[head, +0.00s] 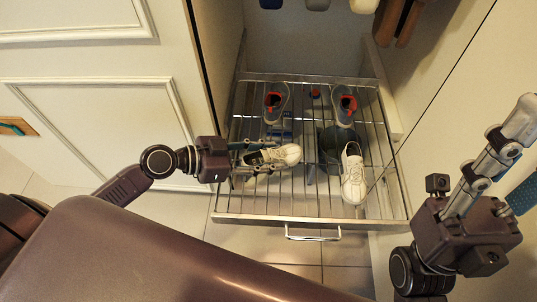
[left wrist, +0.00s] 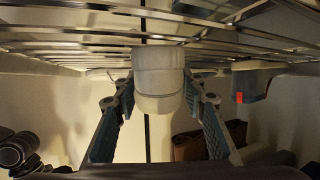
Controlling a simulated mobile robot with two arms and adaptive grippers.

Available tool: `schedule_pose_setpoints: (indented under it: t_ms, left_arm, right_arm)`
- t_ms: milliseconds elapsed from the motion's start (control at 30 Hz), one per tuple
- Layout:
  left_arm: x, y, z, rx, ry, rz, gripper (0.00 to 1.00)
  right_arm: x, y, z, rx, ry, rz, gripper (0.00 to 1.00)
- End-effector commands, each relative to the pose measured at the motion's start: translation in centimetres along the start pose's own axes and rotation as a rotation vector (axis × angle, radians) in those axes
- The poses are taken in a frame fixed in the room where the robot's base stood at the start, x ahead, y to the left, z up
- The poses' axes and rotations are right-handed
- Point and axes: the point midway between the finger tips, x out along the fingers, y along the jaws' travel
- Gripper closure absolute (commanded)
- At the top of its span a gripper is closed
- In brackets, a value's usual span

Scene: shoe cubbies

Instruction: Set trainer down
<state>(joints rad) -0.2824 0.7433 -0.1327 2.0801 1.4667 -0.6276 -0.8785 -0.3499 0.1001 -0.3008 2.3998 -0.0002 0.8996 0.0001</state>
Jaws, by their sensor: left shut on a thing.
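A white trainer (head: 275,157) lies pointing right over the front left of the wire rack (head: 290,218). My left gripper (head: 247,157) is shut on its heel end, one finger on each side. In the left wrist view, the pale heel (left wrist: 158,80) sits between the two fingers, close to the rack's wires (left wrist: 60,45). I cannot tell whether the sole touches the wires. Another white trainer (head: 353,175) stands on the rack at the right, apart from the held one. My right gripper (head: 513,160) is empty at the far right, its fingers spread.
Cabinet panels (head: 120,130) stand left.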

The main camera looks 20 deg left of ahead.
Motion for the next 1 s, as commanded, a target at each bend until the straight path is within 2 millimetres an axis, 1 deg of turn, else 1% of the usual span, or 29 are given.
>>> schedule_pose_setpoints:
  t_ms: [100,133,300,567,667,767,1000]
  left_arm:
    - [0.1,0.0,0.3,0.0,0.001,0.0,0.96]
    - [0.1,0.0,0.2,0.001,0.001,0.0,0.61]
    - [0.1,0.0,0.2,0.0,0.001,0.0,0.42]
    - [0.1,0.0,0.2,0.0,-0.001,0.0,0.41]
    - [-0.2,0.0,0.3,0.0,-0.002,0.0,0.41]
    - [-1.1,0.0,0.4,-0.001,-0.003,0.0,0.41]
    - [-5.0,0.0,0.5,-0.003,-0.005,0.0,0.41]
  right_arm:
    - [-0.3,0.0,0.1,0.0,0.0,0.0,0.6]
    - [-0.3,0.0,0.1,0.0,0.0,0.0,0.6]
    - [-0.2,0.0,0.1,0.0,0.0,0.0,0.6]
    - [-0.2,0.1,0.0,-0.002,0.001,0.0,0.6]
    - [-0.2,0.1,0.0,-0.002,0.002,0.001,0.6]
    - [-0.2,0.1,0.0,-0.002,0.001,0.001,0.6]
    - [-0.2,0.0,0.0,-0.001,0.001,0.0,0.6]
